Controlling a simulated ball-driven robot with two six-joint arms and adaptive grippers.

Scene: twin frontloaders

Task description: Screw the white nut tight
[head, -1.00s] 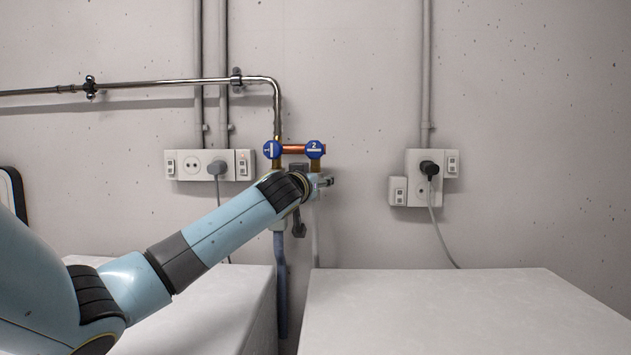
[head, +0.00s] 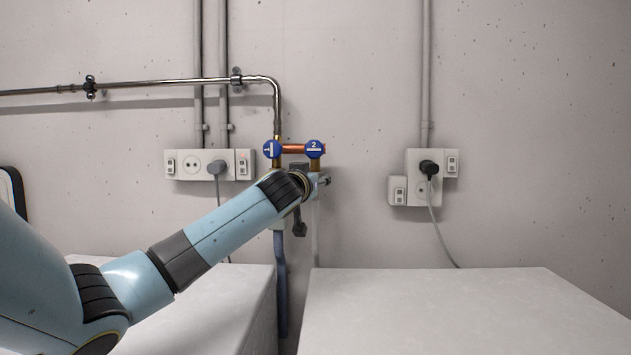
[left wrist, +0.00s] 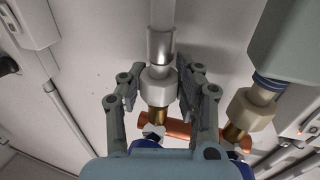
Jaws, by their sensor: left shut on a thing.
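The white nut (left wrist: 157,86) shows in the left wrist view between the two fingers of my left gripper (left wrist: 159,88), which is shut on it. A pale hose with a metal sleeve (left wrist: 160,47) runs from the nut, and a brass fitting (left wrist: 157,119) meets its other side. In the head view my left gripper (head: 318,182) is just below the blue valve knob marked 2 (head: 314,148). My wrist hides the nut there. My right gripper is not in view.
A blue knob marked 1 (head: 272,149) and a copper cross pipe (head: 294,149) sit close by. A second, cream nut (left wrist: 251,106) on a thick hose is beside the gripper. Two white machine tops (head: 430,305) stand below; sockets (head: 410,177) are on the wall.

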